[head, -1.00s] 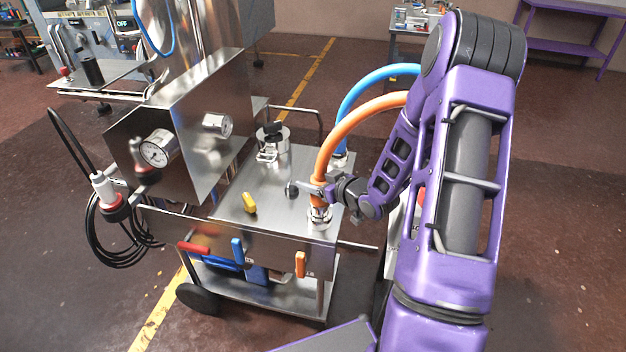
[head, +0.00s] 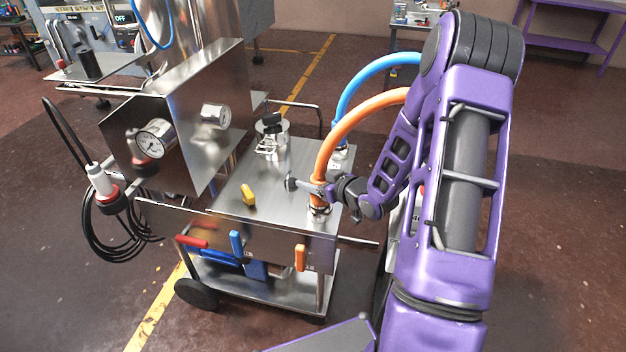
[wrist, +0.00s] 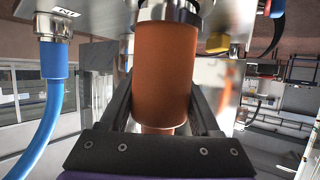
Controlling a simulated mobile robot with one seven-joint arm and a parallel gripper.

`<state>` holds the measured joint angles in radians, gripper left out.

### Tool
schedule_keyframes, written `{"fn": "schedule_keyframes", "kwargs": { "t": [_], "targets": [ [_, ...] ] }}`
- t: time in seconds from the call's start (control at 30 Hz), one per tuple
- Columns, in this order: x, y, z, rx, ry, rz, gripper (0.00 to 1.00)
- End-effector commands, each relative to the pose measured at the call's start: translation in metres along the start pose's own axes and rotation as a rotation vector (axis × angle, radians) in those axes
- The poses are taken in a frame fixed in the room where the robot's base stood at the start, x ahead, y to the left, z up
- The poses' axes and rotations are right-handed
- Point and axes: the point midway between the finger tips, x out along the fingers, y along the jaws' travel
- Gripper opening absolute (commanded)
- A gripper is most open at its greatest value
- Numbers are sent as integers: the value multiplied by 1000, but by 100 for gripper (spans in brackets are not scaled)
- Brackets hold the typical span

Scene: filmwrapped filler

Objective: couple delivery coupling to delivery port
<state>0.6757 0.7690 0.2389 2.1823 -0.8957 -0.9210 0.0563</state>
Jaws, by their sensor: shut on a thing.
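The delivery coupling is an orange sleeve (wrist: 166,65) on the end of the orange hose (head: 338,128). My gripper (head: 317,190) is shut around it; in the wrist view both dark fingers (wrist: 160,118) flank the sleeve. The coupling stands roughly upright directly over the silver delivery port (head: 320,209) near the right front corner of the steel cart top. In the wrist view a metal ring (wrist: 168,14) shows at the sleeve's end, at the port. I cannot tell whether it is fully seated or locked. The contact is partly hidden by the fingers.
A blue hose (head: 350,97) sits on another port behind; its fitting (wrist: 54,58) is close in the wrist view. A yellow handle (head: 248,195) and a clamped lid (head: 271,138) stand on the cart top (head: 285,180). Blue (head: 236,244) and orange (head: 300,257) levers hang in front.

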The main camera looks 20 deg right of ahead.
Motion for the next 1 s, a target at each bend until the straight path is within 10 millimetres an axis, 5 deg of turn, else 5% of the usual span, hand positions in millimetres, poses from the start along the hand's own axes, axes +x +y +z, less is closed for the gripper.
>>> {"fn": "schedule_keyframes", "kwargs": {
  "t": [0.9, 0.93, 1.0],
  "targets": [
    [2, 0, 6, 0, 0, 0, 0],
    [2, 0, 6, 0, 0, 0, 69],
    [2, 0, 6, 0, 0, 0, 82]
  ]
}}
